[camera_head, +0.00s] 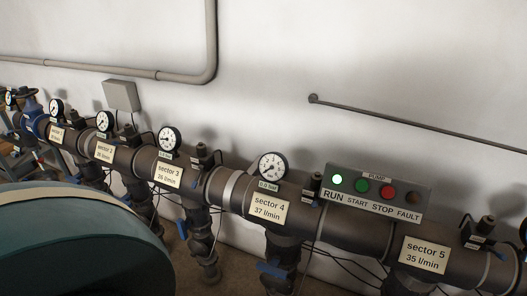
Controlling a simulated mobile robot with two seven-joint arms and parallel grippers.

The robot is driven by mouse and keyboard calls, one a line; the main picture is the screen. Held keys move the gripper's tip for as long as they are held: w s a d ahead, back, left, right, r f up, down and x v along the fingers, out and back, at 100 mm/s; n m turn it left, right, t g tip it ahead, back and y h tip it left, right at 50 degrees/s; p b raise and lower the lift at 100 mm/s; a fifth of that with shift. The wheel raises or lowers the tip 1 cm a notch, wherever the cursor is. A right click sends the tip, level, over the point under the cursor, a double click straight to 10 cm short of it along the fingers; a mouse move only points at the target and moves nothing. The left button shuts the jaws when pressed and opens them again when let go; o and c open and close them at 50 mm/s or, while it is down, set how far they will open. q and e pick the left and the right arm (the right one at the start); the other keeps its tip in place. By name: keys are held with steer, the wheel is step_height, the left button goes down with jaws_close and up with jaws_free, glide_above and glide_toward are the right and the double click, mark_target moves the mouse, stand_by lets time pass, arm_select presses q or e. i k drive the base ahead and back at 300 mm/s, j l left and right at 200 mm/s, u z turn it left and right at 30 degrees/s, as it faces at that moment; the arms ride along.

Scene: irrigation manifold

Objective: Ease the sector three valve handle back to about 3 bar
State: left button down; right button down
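The sector 3 label (168,175) is on the dark manifold pipe, left of centre, and reads 26 l/min. A round white gauge (170,138) stands above it; its needle reading is too small to tell. Below and right of the label, a branch pipe (205,243) drops from the manifold. A blue valve handle (182,229) sticks out at the left side of this branch; its exact angle is hard to tell. Neither of my grippers is in view, and nothing is seen touching the handle.
A large teal rounded body (75,245) fills the lower left, close to the sector 3 branch. To the right are the sector 4 gauge (272,166), another blue handle (271,268), the pump panel (376,193) with a lit green RUN lamp, and the sector 5 label (425,255).

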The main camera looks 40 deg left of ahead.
mark_target(183, 226)
steer(key=j+u, duration=0.15)
steer(key=u, duration=1.9)
